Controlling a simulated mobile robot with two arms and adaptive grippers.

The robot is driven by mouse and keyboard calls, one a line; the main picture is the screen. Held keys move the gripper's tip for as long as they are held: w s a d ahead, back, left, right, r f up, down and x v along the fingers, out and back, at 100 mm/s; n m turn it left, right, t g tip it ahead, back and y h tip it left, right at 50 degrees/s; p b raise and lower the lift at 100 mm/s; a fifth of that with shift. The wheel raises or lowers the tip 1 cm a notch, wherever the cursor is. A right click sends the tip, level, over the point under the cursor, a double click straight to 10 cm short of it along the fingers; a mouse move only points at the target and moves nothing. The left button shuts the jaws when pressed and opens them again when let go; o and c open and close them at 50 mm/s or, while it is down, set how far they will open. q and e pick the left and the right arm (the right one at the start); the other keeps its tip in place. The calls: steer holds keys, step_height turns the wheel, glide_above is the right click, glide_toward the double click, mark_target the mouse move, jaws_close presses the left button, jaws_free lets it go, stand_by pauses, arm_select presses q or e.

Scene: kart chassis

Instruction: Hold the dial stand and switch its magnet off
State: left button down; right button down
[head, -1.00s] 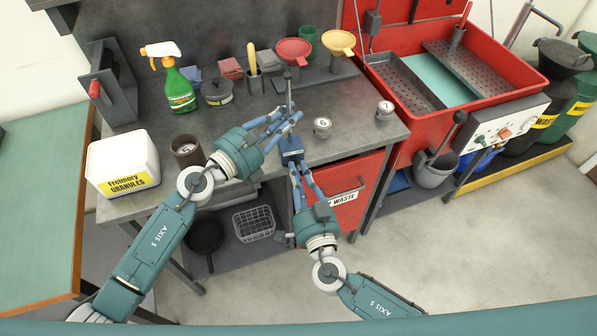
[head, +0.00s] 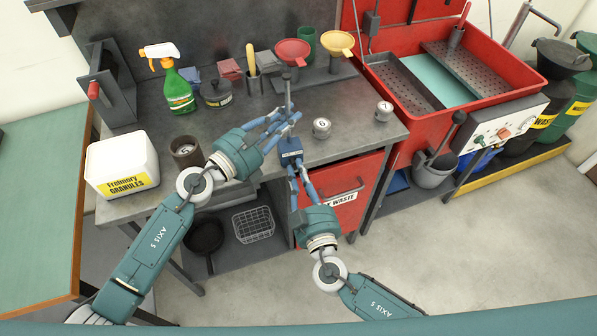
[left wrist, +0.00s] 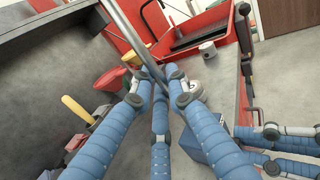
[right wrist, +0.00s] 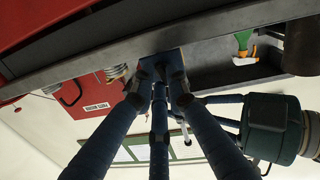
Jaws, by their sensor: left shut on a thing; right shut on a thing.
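The dial stand has a blue base (head: 290,148) at the front edge of the grey bench and a grey post (head: 288,90) standing upright. My left gripper (head: 285,122) is shut on the post just above the base; in the left wrist view the post (left wrist: 125,32) runs between its fingers. My right gripper (head: 293,168) reaches up from in front of the bench and is shut at the front face of the base. In the right wrist view its fingertips close around a small dark knob on the blue base (right wrist: 172,55); the fingers mostly hide the knob.
Two small round pots, one middle (head: 321,128) and one right (head: 384,111), stand on the bench. A dark cup (head: 186,151), white granules tub (head: 122,165) and spray bottle (head: 178,90) are at left. Funnels stand behind. A red waste cabinet (head: 335,197) is below right.

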steer(key=n, duration=0.5)
steer(key=shift+n, duration=0.4)
steer(key=shift+s, duration=0.1)
steer(key=shift+a, duration=0.1)
steer(key=c, duration=1.7)
jaws_free()
steer(key=shift+r, duration=0.1)
steer(key=v, duration=1.2)
arm_select(q)
steer(key=c, duration=1.6)
jaws_free()
steer(key=shift+s, duration=0.1)
steer(key=shift+c, duration=0.2)
